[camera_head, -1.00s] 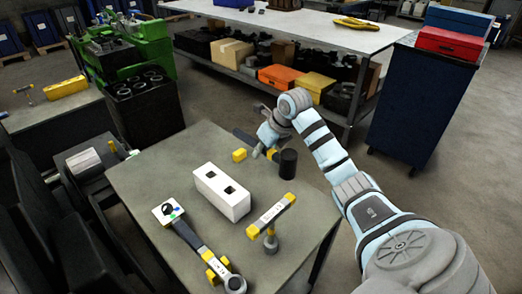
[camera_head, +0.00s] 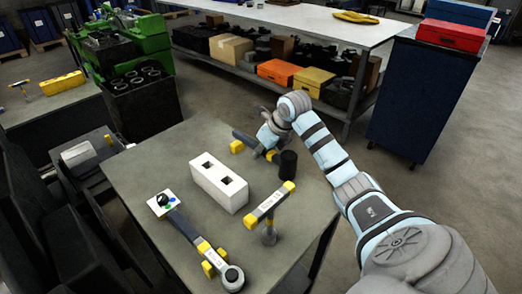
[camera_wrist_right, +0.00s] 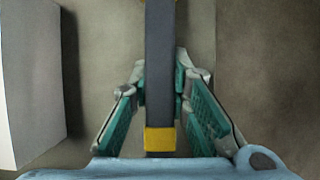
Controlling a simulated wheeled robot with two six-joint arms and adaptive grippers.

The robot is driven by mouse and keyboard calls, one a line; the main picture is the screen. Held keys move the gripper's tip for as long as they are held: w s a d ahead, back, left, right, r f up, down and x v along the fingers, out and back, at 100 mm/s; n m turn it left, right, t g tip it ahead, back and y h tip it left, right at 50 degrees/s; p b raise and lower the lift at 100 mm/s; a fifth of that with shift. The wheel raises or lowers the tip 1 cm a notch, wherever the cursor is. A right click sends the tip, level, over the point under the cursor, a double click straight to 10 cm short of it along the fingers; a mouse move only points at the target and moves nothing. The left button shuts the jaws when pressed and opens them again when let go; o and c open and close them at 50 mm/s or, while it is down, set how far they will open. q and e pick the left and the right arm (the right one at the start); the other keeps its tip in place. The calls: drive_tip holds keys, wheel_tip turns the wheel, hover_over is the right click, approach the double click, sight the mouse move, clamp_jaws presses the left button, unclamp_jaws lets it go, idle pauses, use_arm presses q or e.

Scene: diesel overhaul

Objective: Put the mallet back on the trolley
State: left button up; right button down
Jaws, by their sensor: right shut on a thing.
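The mallet has a black cylindrical head (camera_head: 288,163) and a dark handle with a yellow band; the handle runs between the fingers in the right wrist view (camera_wrist_right: 162,70). My right gripper (camera_head: 270,146) is shut on this handle over the far part of the grey table (camera_head: 150,185); it also shows in the right wrist view (camera_wrist_right: 162,100). I cannot tell how far the mallet is above the tabletop. A blue cabinet on castors (camera_head: 420,105) stands at the back right; I cannot tell whether it is the trolley. My left gripper is not in view.
A long bench (camera_head: 300,28) stands behind. Red and blue boxes (camera_head: 452,34) top the cabinet.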

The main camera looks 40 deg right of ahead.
drive_tip(key=shift+f, duration=0.1)
drive_tip(key=shift+f+b, duration=0.75)
drive_tip(key=shift+f, duration=0.25)
drive_tip(key=c, duration=1.4)
unclamp_jaws()
drive_tip(key=shift+r, duration=0.1)
drive_tip(key=shift+c, duration=0.2)
drive_tip(key=v, duration=1.2)
drive_tip(key=shift+s, duration=0.1)
